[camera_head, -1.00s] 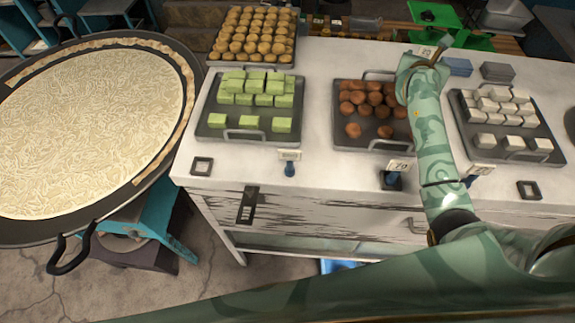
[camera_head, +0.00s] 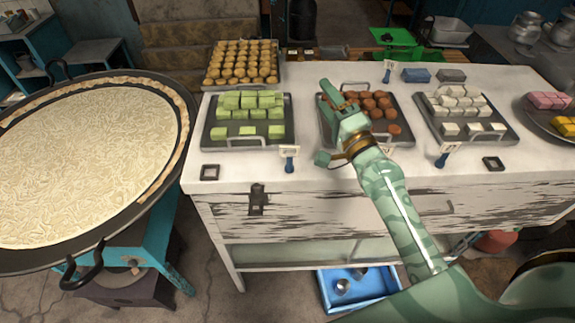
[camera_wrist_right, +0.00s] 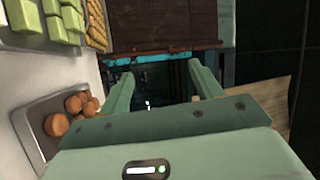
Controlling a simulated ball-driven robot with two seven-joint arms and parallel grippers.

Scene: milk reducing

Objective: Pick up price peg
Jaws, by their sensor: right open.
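Several price pegs with white tags and blue bases stand on the white counter. One peg (camera_head: 289,158) is in front of the green-cube tray, another (camera_head: 445,154) in front of the white-cube tray, and one (camera_head: 387,71) at the back edge. A further tag (camera_head: 388,149) is mostly hidden behind my right arm. My right gripper (camera_head: 327,93) is over the left part of the brown-ball tray, pointing to the back left. In the right wrist view its two fingers (camera_wrist_right: 163,82) are apart, with no peg visible between them. My left gripper is not in view.
The green-cube tray (camera_head: 206,135), brown-ball tray (camera_head: 405,140) and white-cube tray (camera_head: 430,130) line the counter (camera_head: 240,178). A tray of golden balls (camera_head: 242,65) is at the back left. A large round griddle (camera_head: 187,110) stands left.

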